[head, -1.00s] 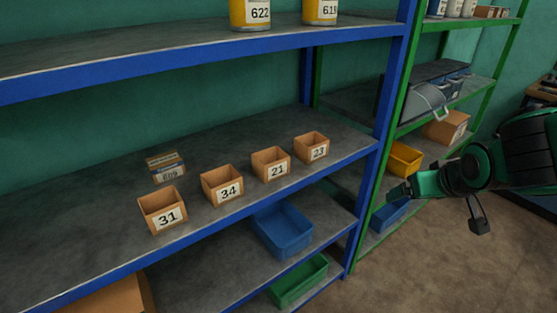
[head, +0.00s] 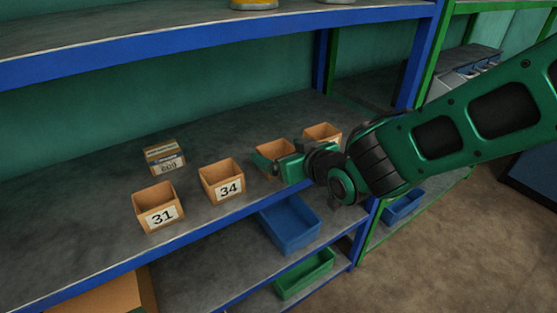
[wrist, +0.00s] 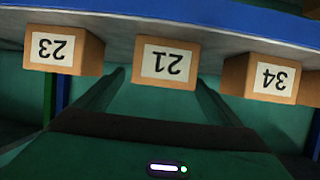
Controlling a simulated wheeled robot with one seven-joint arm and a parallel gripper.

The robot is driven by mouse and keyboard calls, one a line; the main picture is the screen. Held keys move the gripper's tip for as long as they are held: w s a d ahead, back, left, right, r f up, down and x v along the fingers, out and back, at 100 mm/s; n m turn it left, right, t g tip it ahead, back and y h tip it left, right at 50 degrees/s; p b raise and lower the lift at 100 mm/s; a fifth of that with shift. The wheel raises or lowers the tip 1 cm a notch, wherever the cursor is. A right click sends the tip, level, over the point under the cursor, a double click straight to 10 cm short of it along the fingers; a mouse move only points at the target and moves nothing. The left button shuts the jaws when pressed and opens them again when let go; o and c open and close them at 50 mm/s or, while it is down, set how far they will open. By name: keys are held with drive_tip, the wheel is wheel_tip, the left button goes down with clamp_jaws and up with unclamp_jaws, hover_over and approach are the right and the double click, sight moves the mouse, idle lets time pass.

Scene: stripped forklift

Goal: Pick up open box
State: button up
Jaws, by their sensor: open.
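Several small open cardboard boxes stand in a row on the middle shelf: the box marked 31 (head: 158,206), the box marked 34 (head: 222,181), a third box (head: 274,155) and a fourth box (head: 322,134). My gripper (head: 268,163) is open in front of the third box and hides its label in the head view. The wrist view is upside down. It shows box 21 (wrist: 164,64) centred ahead between my two fingers, with box 23 (wrist: 63,52) and box 34 (wrist: 268,78) to the sides. Nothing is between the fingers.
A closed small box marked 609 (head: 164,157) lies behind the row. The blue shelf edge (head: 215,216) runs below the boxes and an upper shelf (head: 200,50) hangs above. A blue bin (head: 290,224) and a green bin (head: 304,274) sit lower.

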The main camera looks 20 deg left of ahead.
sight(271, 149)
drive_tip(key=shift+x, duration=2.95)
drive_tip(key=shift+f, duration=0.1)
drive_tip(key=shift+c, duration=0.5)
drive_tip(key=c, duration=1)
